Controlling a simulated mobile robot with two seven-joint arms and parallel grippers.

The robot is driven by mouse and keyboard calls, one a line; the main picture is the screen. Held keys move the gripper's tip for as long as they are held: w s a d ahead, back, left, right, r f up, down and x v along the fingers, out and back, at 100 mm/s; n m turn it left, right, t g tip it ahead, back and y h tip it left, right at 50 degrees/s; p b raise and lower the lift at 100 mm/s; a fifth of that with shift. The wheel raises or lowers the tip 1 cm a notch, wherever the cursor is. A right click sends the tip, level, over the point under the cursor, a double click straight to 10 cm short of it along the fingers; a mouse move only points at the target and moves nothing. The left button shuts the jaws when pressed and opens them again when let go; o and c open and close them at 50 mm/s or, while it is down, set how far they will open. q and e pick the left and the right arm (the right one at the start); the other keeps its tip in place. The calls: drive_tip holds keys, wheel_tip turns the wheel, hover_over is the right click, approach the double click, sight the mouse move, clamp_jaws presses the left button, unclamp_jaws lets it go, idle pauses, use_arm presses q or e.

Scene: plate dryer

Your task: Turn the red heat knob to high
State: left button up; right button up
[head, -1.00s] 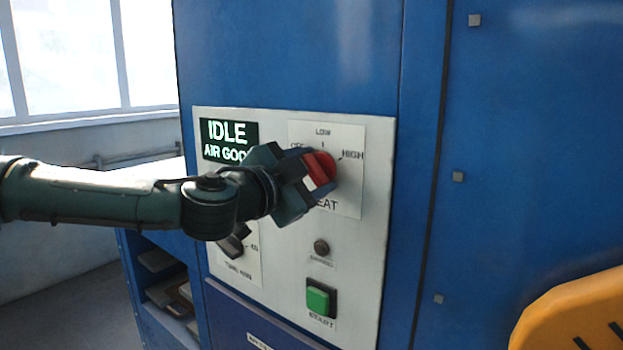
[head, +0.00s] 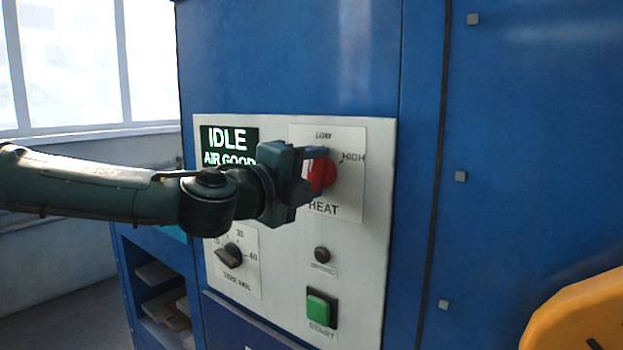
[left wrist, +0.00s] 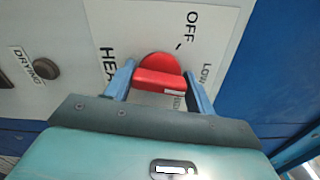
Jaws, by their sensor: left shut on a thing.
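The red heat knob (head: 325,174) sits on the light control panel (head: 370,230), between the HIGH label at its right and my left gripper (head: 306,172). In the left wrist view the knob (left wrist: 159,68) shows its raised grip bar between the two fingers of my left gripper (left wrist: 160,88). The gripper is shut on the knob. The HIGH label and its tick are clear in the head view; the OFF label is hidden there by the gripper but shows in the wrist view. I cannot tell exactly which mark the knob points to. My right gripper is not in view.
The display (head: 229,146) reads IDLE, AIR GOOD. Below are a black time knob (head: 234,255), a dark round drying lamp or button (head: 322,254) and a green START button (head: 320,309). A yellow-orange object (head: 575,315) stands at the lower right. Open shelves are at lower left.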

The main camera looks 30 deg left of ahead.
use_arm(q)
drive_tip(key=m+b, duration=0.1)
drive_tip(key=m, duration=0.4)
drive_tip(key=shift+m, duration=0.3)
drive_tip(key=m+b, duration=0.1)
drive_tip(key=m, duration=0.2)
drive_tip(key=shift+m, duration=0.6)
drive_tip(key=shift+r, duration=0.1)
drive_tip(key=o, duration=1)
